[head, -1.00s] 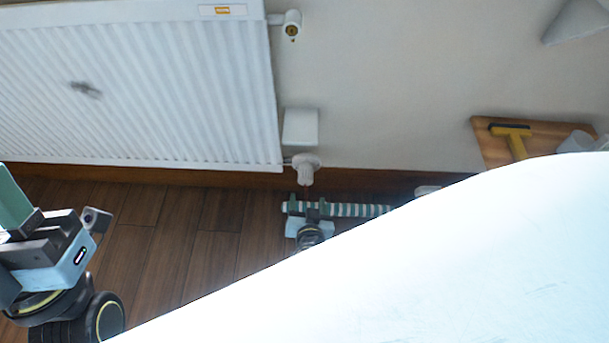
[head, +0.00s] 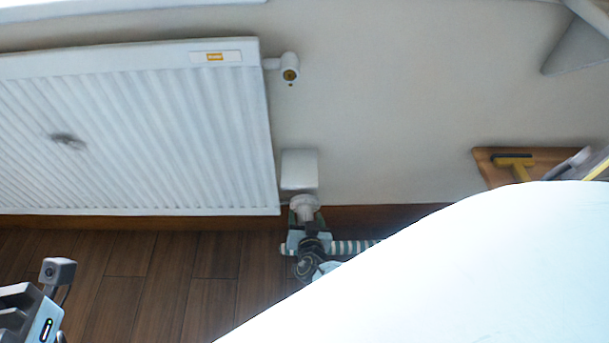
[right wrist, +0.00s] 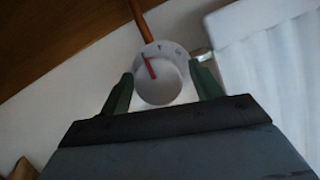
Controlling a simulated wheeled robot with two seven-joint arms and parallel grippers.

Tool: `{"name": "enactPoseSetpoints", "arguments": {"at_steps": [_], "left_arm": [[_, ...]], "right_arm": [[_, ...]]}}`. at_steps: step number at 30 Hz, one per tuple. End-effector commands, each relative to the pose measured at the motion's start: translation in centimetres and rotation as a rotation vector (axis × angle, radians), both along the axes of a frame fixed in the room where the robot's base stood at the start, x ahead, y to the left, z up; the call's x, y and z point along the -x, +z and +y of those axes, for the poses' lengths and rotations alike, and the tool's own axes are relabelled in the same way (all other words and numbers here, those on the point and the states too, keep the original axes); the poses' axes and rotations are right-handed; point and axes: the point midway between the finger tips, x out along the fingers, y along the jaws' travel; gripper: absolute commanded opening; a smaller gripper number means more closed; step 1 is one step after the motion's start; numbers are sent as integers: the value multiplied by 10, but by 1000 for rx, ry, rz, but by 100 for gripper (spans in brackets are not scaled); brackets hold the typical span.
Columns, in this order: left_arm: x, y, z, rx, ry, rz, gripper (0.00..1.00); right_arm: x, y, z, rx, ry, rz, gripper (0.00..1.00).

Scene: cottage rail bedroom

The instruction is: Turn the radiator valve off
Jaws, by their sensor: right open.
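The radiator valve is a white round knob (head: 304,203) at the radiator's lower right corner. In the right wrist view the knob (right wrist: 160,82) shows a red line pointing up and slightly left, with small dark marks around its top that are too small to read. My right gripper (right wrist: 161,74) is open, with one green finger on each side of the knob; I cannot tell whether they touch it. In the head view my right gripper (head: 306,226) is just below the knob. My left gripper (head: 18,315) is cut off at the lower left, its fingers hidden.
The white ribbed radiator (head: 140,130) hangs on the wall, with a white box (head: 299,171) beside it. A green-and-white striped thing (head: 352,246) lies behind my right gripper. A large pale surface (head: 450,280) fills the lower right. Wooden floor (head: 150,270) shows at left.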

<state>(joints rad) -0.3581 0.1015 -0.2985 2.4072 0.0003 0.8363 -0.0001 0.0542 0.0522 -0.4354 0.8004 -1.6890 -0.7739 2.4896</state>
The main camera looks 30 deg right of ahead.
Motion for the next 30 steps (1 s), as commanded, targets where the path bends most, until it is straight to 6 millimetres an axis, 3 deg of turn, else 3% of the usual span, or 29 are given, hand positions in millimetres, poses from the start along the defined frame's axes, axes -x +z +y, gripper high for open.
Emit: {"name": "enactPoseSetpoints", "arguments": {"at_steps": [1,11,20,30], "left_arm": [[0,0,0,0,0,0,36],[0,0,0,0,0,0,36],[0,0,0,0,-1,1,36],[0,0,0,0,0,1,36]], "right_arm": [[0,0,0,0,0,0,64],[0,0,0,0,0,0,20],[0,0,0,34,-1,20,19],[-1,0,1,215,-1,132,19]]}}
